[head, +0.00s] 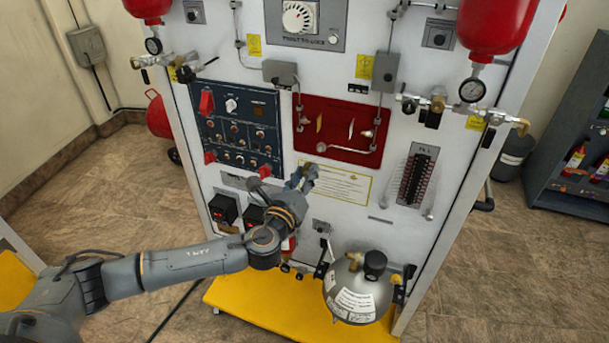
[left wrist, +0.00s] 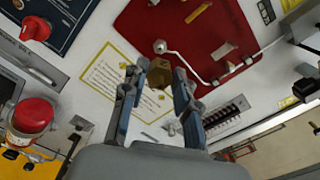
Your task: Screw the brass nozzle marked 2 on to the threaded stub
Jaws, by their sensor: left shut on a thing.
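My left gripper (head: 304,176) is in front of the white panel, just below the red plate. In the left wrist view its two fingers (left wrist: 157,84) are shut on a brass hexagonal piece, the brass nozzle (left wrist: 160,73), held at the fingertips. I cannot read a mark on it. In that view a round silver pipe end (left wrist: 160,46) at the red plate's lower edge lies just beyond the nozzle, and a small gap shows between them in the picture. It also shows in the head view (head: 321,147). I cannot tell whether it is the threaded stub. My right gripper is not in view.
The red plate (head: 340,108) carries thin pipes and fittings. A blue switch panel (head: 240,100) is to its left. A grey cylinder (head: 358,292) stands low on the yellow base (head: 270,318). A red-capped jar (left wrist: 32,117) is beside my left gripper's view.

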